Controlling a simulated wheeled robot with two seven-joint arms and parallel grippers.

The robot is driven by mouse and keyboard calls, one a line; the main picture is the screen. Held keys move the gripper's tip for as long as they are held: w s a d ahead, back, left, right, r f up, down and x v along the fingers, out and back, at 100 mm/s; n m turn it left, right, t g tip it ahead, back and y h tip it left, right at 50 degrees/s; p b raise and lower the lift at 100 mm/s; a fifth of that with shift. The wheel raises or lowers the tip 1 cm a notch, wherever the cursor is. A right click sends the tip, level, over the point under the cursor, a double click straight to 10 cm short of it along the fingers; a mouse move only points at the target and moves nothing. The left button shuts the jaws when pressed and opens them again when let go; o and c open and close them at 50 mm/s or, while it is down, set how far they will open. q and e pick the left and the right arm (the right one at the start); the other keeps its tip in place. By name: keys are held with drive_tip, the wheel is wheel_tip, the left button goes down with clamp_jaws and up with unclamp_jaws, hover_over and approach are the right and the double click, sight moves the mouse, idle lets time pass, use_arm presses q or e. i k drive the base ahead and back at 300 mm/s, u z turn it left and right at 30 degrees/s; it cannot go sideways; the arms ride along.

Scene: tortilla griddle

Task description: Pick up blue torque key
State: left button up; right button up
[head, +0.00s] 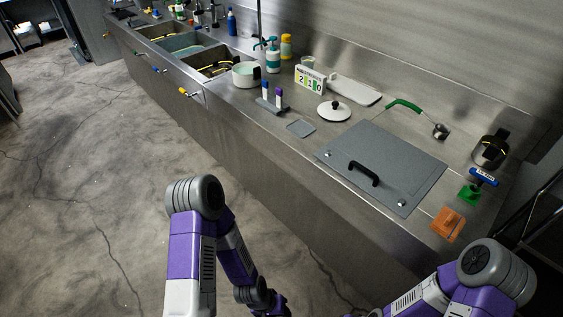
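A small grey stand (269,106) on the steel counter holds two upright pieces. One has a blue top (265,87) and the other a purple top (279,95). The blue one looks like the blue torque key, though it is small in the picture. Another blue piece (483,177), with a pale marking, lies at the right end of the counter by a green block. My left arm bends down at bottom centre, well short of the stand; its fingers are past the bottom edge. My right arm is at bottom right, its gripper out of view.
A grey griddle lid (385,160) with a black handle covers the counter's near right. An orange block (448,224) and green block (469,195) lie beside it. A white pot (245,75), grey pad (301,128), white lid (334,112) and number sign (310,80) surround the stand.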

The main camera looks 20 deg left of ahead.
sight(483, 177)
drive_tip(key=u, duration=0.6)
drive_tip(key=i, duration=0.75)
drive_tip(key=u, duration=2.1)
drive_tip(key=k, duration=0.35)
drive_tip(key=z, duration=0.05)
